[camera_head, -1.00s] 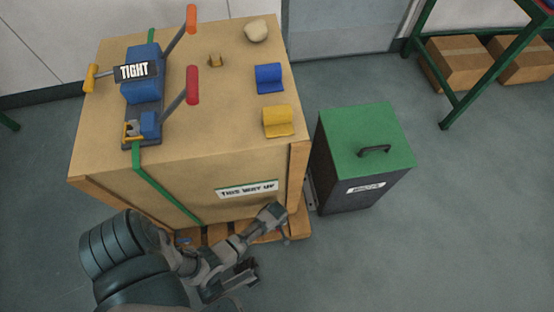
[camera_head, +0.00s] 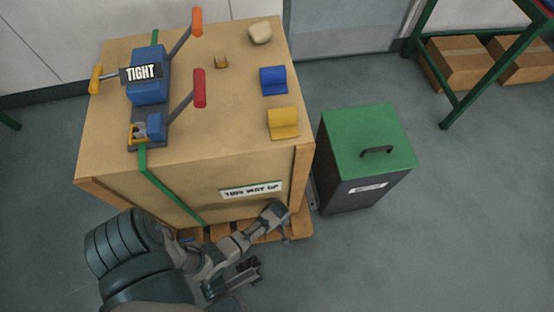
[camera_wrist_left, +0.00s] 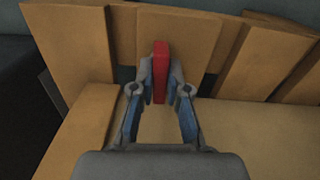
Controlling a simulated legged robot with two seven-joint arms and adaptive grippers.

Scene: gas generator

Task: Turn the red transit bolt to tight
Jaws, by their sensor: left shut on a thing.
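The red transit bolt (camera_wrist_left: 161,62) shows in the left wrist view as a narrow upright red bar in front of wooden boards. My left gripper (camera_wrist_left: 161,92) is shut on it, with a fingertip on each side. In the head view my left arm reaches in from the bottom left, low at the front of the wooden crate (camera_head: 200,175). I cannot make out the bolt there. A "TIGHT" label (camera_head: 141,73) is on the blue strap device (camera_head: 150,90) on top of the crate. My right gripper is not in view.
The crate top also has red (camera_head: 199,88) and orange (camera_head: 196,22) lever handles, a blue block (camera_head: 273,80) and a yellow block (camera_head: 283,123). A green-lidded bin (camera_head: 367,130) stands close on the right. Open floor (camera_head: 460,220) lies beyond it.

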